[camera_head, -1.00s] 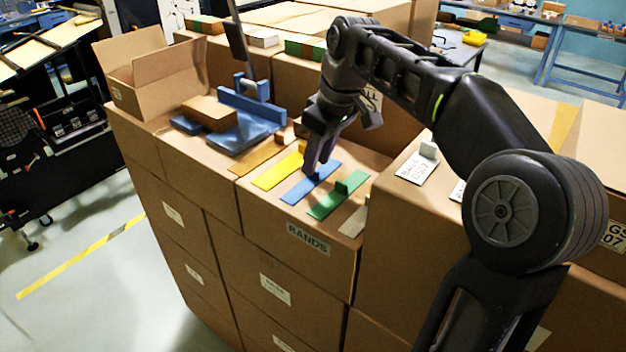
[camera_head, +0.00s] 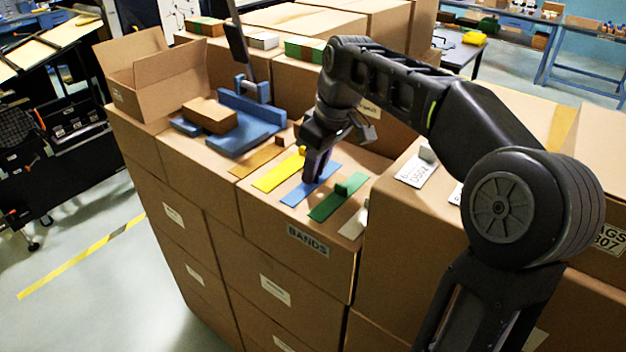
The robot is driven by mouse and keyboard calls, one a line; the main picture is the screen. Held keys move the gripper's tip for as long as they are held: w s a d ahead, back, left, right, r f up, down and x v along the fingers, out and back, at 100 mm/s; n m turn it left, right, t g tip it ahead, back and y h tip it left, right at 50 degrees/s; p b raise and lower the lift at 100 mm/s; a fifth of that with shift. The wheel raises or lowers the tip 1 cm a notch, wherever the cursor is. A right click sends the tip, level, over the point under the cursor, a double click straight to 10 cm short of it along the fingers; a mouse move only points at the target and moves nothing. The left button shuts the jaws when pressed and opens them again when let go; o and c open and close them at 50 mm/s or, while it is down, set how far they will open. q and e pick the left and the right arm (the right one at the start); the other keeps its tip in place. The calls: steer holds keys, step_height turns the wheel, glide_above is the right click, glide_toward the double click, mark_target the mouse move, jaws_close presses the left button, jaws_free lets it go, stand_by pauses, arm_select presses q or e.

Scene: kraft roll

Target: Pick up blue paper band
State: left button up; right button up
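The blue paper band (camera_head: 295,196) lies flat on the box labelled BANDS, between the yellow band (camera_head: 272,180) and the green band (camera_head: 325,208). My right gripper (camera_head: 313,180) points down over the middle of the blue band, with its fingertips at the band. The fingers hide the band's middle and any raised tab there. I cannot tell whether the fingers are apart or closed on it. My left gripper is not in view.
A brown band (camera_head: 255,163) and a white band (camera_head: 354,224) lie at the row's two ends. A blue stand (camera_head: 240,135) with a brown block (camera_head: 209,116) is at the back left. A taller box (camera_head: 395,240) rises on the right.

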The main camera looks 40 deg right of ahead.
jaws_close()
steer(key=shift+a+r, duration=0.1)
stand_by(0.5)
steer(key=shift+r+b, duration=0.15)
steer(key=shift+b, duration=0.25)
step_height(320, 180, up, 2)
steer(key=shift+a+r, duration=0.1)
step_height(320, 180, up, 5)
steer(key=p, duration=0.3)
steer(key=s+a+b, duration=0.1)
steer(key=s+a, duration=0.2)
steer(key=a, duration=0.6)
steer(key=s+a+b, duration=0.1)
steer(key=s+a, duration=0.1)
steer(key=a, duration=0.7)
steer(key=shift+s+a+f+b, duration=0.3)
steer(key=shift+s+a+f, duration=0.05)
steer(key=shift+s+a, duration=0.05)
